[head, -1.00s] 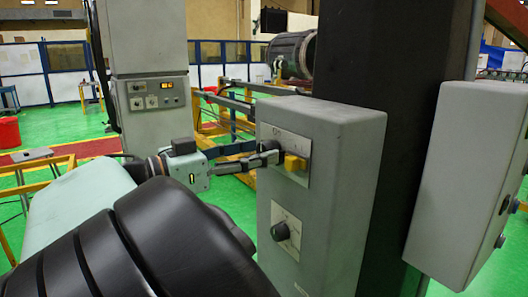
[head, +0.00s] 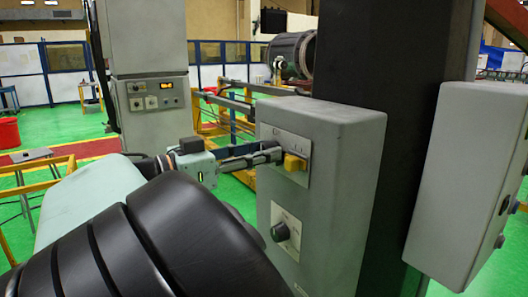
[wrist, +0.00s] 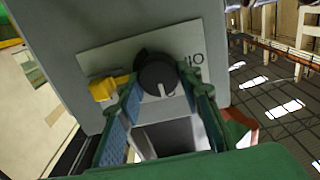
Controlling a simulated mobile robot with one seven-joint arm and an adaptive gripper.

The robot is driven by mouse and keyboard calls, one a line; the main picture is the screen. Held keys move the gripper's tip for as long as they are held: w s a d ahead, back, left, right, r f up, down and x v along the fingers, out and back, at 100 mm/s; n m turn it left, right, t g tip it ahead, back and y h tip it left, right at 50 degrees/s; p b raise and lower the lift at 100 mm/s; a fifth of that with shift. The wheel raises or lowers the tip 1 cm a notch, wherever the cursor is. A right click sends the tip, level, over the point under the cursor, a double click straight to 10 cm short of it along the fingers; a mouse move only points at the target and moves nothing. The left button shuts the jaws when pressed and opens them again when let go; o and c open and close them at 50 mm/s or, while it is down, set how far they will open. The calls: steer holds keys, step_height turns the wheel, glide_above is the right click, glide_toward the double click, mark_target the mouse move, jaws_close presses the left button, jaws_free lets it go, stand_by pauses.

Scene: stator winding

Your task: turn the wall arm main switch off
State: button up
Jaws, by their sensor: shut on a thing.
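The grey wall arm control box (head: 345,165) stands at the centre of the head view. Its upper plate carries a dark round main switch knob, mostly hidden there behind my fingers. In the wrist view the knob (wrist: 156,74) sits between my two fingertips, and a pale pointer mark on it points down in the picture. "I O" lettering shows to its right on the plate. My gripper (head: 276,154) is shut on the knob, as the wrist view (wrist: 158,85) also shows, with a finger on each side.
A yellow switch (head: 295,162) sits right beside the knob, close to my fingers; it also shows in the wrist view (wrist: 104,88). A lower dark knob (head: 280,232) is on the same box. A dark column (head: 385,60) and another grey box (head: 465,170) stand to the right.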

steer(key=shift+n, duration=0.3)
steer(key=shift+w+a+f+n+p, duration=0.1)
steer(key=shift+f+n+p, duration=0.05)
steer(key=shift+n+p, duration=3.55)
steer(key=shift+w+a+f+n+p, duration=0.1)
steer(key=shift+n+p, duration=2.3)
steer(key=shift+n, duration=2.6)
steer(key=o, duration=1.2)
steer(key=shift+c, duration=0.2)
steer(key=v, duration=1.2)
